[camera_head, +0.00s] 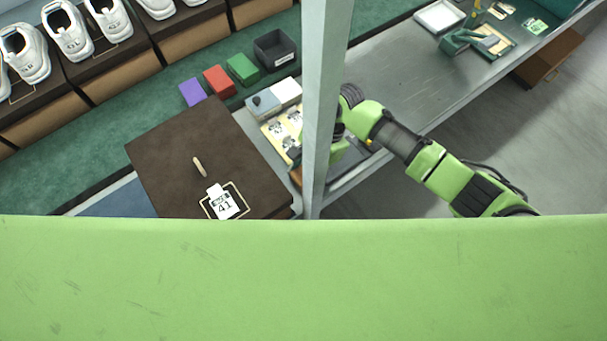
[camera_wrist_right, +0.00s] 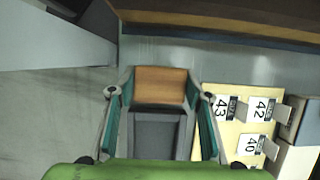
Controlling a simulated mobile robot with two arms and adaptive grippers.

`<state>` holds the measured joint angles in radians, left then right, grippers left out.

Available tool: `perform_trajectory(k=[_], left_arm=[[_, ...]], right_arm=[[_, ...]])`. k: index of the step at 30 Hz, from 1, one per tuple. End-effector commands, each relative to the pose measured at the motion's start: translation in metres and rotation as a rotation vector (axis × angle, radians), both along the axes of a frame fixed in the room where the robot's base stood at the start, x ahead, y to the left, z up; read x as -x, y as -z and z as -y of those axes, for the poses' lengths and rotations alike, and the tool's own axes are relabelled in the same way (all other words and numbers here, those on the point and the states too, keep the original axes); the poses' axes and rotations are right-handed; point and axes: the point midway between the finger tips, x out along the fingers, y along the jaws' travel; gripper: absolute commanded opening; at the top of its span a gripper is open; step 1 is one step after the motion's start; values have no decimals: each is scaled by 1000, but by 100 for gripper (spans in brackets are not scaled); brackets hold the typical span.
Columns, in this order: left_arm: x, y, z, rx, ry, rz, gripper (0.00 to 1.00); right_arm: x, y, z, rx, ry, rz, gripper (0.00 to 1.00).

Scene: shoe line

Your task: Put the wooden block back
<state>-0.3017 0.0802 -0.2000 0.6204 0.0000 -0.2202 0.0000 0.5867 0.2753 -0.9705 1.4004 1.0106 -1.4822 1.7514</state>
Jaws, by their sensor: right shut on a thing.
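The wooden block (camera_wrist_right: 160,85) shows in the right wrist view as an orange-brown face between two green-lined fingers. My right gripper (camera_wrist_right: 160,97) is shut on it, with one finger along each side. A dark grey surface lies below the brown face in that view. In the head view, my right arm reaches in from the right, and a grey post hides most of the gripper and the block. My left gripper is not in view.
A pale yellow board (camera_wrist_right: 228,135) with number cards lies right of the gripper in the wrist view. In the head view, a dark brown box (camera_head: 165,150) stands left of the grey post (camera_head: 327,90). Coloured blocks and a black bin (camera_head: 277,50) lie behind. The grey bench (camera_head: 400,70) has free room.

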Motion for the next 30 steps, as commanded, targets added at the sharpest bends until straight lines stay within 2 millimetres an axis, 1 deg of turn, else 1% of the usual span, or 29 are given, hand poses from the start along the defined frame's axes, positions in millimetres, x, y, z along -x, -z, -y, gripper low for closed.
perform_trajectory(k=[10,11,12,23,26,30], left_arm=[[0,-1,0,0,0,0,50],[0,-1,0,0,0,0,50],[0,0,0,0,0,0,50],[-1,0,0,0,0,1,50],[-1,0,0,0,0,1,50],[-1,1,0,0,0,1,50]], right_arm=[[0,3,-1,-1,1,0,28],[0,3,0,-1,0,1,53],[0,3,0,-1,0,1,62],[-1,1,0,-1,0,1,62],[-3,-6,2,-2,1,2,62],[-8,-28,9,-2,1,5,62]])
